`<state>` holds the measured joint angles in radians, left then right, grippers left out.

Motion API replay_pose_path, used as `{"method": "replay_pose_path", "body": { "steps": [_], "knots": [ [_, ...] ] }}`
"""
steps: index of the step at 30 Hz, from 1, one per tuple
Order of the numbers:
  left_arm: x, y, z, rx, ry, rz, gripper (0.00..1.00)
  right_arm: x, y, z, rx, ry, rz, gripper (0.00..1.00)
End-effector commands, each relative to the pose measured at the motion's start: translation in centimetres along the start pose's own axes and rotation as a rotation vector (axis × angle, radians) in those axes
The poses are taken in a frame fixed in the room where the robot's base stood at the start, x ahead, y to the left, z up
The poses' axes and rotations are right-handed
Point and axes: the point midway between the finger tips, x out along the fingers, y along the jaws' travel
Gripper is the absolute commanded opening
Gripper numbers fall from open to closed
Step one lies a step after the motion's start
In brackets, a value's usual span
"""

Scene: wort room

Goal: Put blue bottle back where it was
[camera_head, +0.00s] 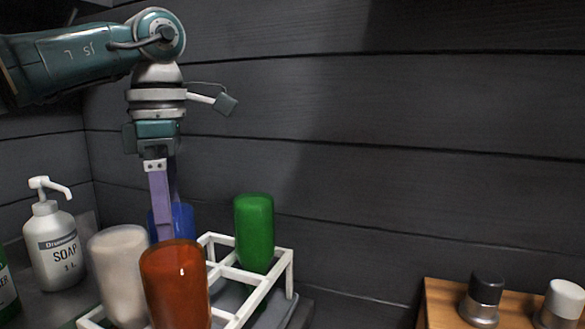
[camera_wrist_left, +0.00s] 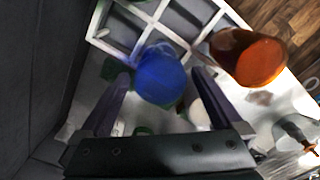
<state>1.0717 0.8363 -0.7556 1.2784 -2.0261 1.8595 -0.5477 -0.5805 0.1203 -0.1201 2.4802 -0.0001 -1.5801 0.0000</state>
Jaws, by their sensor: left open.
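The blue bottle (camera_head: 184,217) stands at the back of the white rack (camera_head: 285,262), partly hidden behind the red-orange bottle (camera_head: 176,285). My left gripper (camera_head: 165,225) points straight down at the blue bottle. In the left wrist view, the blue bottle (camera_wrist_left: 160,78) lies between the spread fingers of my left gripper (camera_wrist_left: 162,77), which is open. I cannot tell if either finger touches it. The bottle's lower part is hidden, so its exact compartment is unclear. My right gripper is not in view.
A green bottle (camera_head: 254,230) stands in the rack's back right. A white bottle (camera_head: 119,275) stands left of the red-orange one. A soap dispenser (camera_head: 54,240) is at the left. A wooden box (camera_head: 440,296) with dark-capped and pale-capped containers is at the right. Grey walls stand close behind.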

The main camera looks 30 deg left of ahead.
Motion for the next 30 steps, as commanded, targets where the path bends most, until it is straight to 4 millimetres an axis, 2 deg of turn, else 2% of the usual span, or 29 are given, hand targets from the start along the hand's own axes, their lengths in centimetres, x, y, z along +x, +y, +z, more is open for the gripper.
{"method": "replay_pose_path", "body": {
  "steps": [3,10,15,30],
  "knots": [
    [-2.9,0.1,0.1,0.000,-0.003,0.005,1.00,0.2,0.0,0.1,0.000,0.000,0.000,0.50],
    [-6.8,0.0,0.0,0.000,0.000,0.001,1.00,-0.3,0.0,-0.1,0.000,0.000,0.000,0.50],
    [-7.5,0.0,0.0,-0.001,0.001,0.000,1.00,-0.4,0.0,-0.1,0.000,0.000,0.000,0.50],
    [-7.5,0.0,0.0,0.000,0.001,-0.001,1.00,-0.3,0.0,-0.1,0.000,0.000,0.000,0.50]
  ]
}}
